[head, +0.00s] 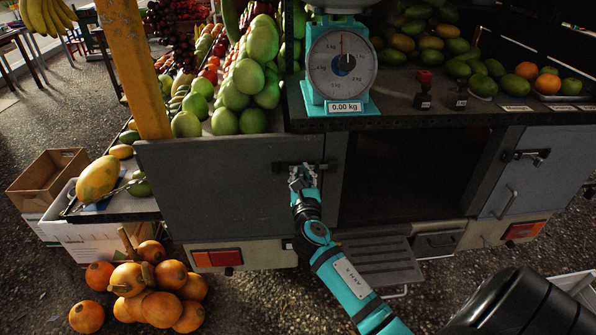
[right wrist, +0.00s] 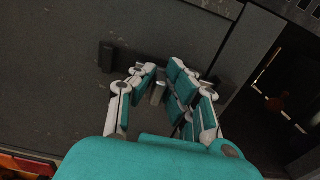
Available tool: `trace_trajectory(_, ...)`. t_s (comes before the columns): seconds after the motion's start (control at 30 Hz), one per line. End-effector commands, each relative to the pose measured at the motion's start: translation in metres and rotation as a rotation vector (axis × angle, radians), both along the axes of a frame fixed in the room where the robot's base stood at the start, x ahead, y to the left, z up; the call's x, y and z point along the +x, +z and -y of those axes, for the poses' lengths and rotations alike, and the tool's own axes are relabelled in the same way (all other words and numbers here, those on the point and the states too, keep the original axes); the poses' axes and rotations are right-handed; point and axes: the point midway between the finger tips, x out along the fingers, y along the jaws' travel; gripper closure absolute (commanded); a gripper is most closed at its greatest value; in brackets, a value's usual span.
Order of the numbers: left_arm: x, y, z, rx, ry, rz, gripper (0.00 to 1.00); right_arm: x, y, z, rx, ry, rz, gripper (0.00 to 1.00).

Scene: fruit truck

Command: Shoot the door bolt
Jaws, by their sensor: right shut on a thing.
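A grey door (head: 215,190) below the counter carries a dark horizontal door bolt (head: 282,167) near its right edge. My right gripper (head: 302,178) is at the bolt, its fingers around the bolt's handle. In the right wrist view, the fingers (right wrist: 163,76) are on either side of a small metal handle (right wrist: 158,93). Dark bolt brackets show to the left (right wrist: 106,57) and right of them. The fingers hide the middle of the bolt. I cannot tell how far the bolt reaches past the door's edge. My left gripper is not in view.
Right of the door is a dark open compartment (head: 405,180). A second grey door (head: 520,180) with its own bolt (head: 535,155) is farther right. A counter with a teal scale (head: 342,65) stands above. Orange pumpkins (head: 150,290) lie on the ground at lower left.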

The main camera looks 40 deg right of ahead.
Motion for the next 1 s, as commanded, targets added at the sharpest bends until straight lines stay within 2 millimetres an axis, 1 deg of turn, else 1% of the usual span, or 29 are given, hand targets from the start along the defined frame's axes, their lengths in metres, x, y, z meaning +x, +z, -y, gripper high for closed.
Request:
trace_trajectory(0.1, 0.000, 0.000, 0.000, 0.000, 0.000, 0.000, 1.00, -0.003, 0.000, 0.005, 0.000, -0.002, -0.001, 1.00)
trace_trajectory(0.13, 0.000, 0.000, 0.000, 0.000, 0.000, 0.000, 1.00, -0.003, 0.000, 0.005, 0.001, -0.001, -0.001, 0.86)
trace_trajectory(0.3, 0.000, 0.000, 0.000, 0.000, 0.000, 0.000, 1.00, -0.003, 0.000, 0.004, 0.001, -0.001, -0.001, 0.65)
trace_trajectory(0.53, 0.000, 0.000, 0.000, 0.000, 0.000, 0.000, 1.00, -0.003, 0.000, 0.004, 0.000, -0.001, 0.000, 0.65)
trace_trajectory(0.63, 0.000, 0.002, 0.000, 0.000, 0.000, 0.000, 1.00, -0.006, 0.000, 0.002, 0.001, 0.000, -0.001, 0.65)
trace_trajectory(1.0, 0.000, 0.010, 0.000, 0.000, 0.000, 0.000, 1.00, -0.031, 0.000, -0.014, 0.001, -0.001, -0.002, 0.65)
